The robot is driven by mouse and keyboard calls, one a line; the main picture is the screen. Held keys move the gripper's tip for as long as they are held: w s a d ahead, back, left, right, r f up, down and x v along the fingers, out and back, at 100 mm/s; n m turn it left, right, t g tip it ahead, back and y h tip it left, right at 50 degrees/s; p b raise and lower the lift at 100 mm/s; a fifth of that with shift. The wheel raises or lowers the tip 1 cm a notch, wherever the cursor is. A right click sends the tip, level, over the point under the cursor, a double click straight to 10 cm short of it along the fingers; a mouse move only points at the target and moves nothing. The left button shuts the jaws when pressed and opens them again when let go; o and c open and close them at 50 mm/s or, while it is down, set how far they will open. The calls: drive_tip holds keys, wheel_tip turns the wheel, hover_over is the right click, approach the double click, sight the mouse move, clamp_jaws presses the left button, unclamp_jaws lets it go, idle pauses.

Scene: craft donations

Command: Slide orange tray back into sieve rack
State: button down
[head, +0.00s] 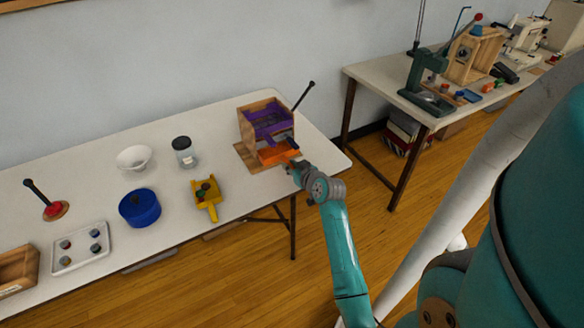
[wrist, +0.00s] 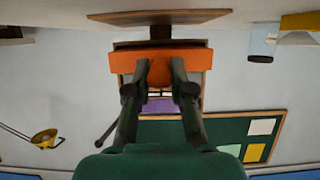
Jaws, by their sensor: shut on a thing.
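The wooden sieve rack (head: 246,128) stands at the right end of the near table, with a purple tray (head: 268,122) in its upper part. The orange tray (head: 275,156) is low at the rack's front, below the purple one; how far it is inside I cannot tell. My gripper (head: 291,166) is at the orange tray's front. In the wrist view, which looks upside down, my gripper (wrist: 159,75) is shut on the orange tray's handle, its fingers on both sides. The tray's front (wrist: 190,58) spans the rack; the tray's inner part is hidden there.
Left of the rack stand a yellow scoop (head: 207,195) with small balls, a lidded jar (head: 184,153), a white bowl (head: 134,158) and a blue pot (head: 140,208). A dark-handled lever (head: 304,96) rises beside the rack. A second table (head: 375,76) with tools stands at right.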

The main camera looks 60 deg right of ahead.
sight(285, 159)
drive_tip(key=shift+w+d, duration=0.1)
drive_tip(key=shift+w, duration=0.05)
idle(0.3)
drive_tip(key=shift+w+d+f, duration=0.1)
drive_tip(key=shift+w+d, duration=0.4)
drive_tip(key=shift+w, duration=0.35)
drive_tip(key=shift+w+d, duration=0.5)
drive_tip(key=shift+w, duration=0.3)
drive_tip(key=shift+w+d, duration=0.15)
drive_tip(key=shift+w, duration=0.1)
drive_tip(key=shift+w+d+f, duration=0.1)
drive_tip(key=shift+f, duration=0.05)
drive_tip(key=c, duration=0.9)
unclamp_jaws()
drive_tip(key=shift+c, duration=0.2)
